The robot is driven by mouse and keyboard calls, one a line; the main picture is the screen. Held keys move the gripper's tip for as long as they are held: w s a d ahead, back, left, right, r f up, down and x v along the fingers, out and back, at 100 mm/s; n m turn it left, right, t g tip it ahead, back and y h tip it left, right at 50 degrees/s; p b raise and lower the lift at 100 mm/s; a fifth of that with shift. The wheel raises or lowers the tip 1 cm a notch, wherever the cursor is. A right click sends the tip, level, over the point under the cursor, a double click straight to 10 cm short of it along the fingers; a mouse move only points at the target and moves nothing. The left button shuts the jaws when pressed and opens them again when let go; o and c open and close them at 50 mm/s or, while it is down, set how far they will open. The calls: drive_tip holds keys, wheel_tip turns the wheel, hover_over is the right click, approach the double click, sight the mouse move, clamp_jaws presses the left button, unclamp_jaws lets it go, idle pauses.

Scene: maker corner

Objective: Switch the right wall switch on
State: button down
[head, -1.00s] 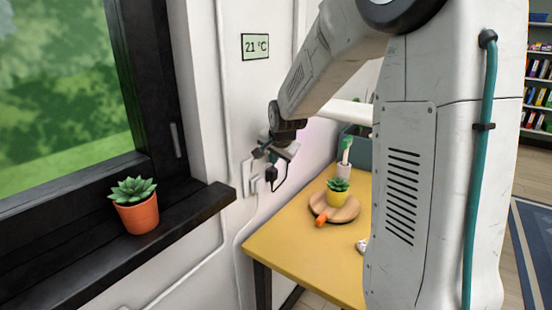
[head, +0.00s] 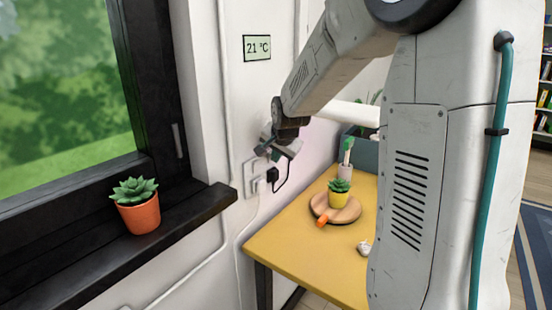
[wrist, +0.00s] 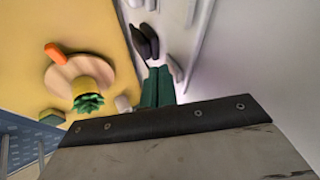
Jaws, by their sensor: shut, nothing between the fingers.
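A white wall plate (head: 249,178) is on the white wall, between the window sill and the yellow table. My gripper (head: 262,151) is close to the wall just above and right of this plate. In the wrist view its two dark green fingers (wrist: 158,86) are together and empty. A small white piece (wrist: 175,68) on the wall shows just beside the fingertips. I cannot tell whether it is a switch, or whether the fingers touch it. The right switch and its position cannot be made out clearly in the head view.
A black plug (head: 272,174) with a cable sits right below my gripper. A temperature display (head: 256,47) hangs above. A potted succulent (head: 136,204) stands on the dark sill (head: 190,214). The yellow table (head: 290,244) holds a round wooden board (head: 347,211) with a yellow-potted plant (head: 339,192).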

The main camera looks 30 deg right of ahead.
drive_tip(key=s+r, duration=0.6)
drive_tip(key=s, duration=0.4)
drive_tip(key=shift+s, duration=0.2)
drive_tip(key=shift+r, duration=0.1)
drive_tip(key=s+a+n+g, duration=0.1)
drive_tip(key=s+a+n, duration=0.3)
drive_tip(key=s, duration=0.4)
drive_tip(key=s+a+f+n+g+y, duration=0.1)
drive_tip(key=s+a+n+g, duration=0.1)
drive_tip(key=s+a+n, duration=0.2)
drive_tip(key=s+a+n+g+y, duration=0.1)
drive_tip(key=s+a+n, duration=0.3)
drive_tip(key=s+a, duration=0.5)
drive_tip(key=shift+s+f+n+g, duration=0.35)
drive_tip(key=shift+s+g, duration=0.25)
drive_tip(key=shift+s, duration=2)
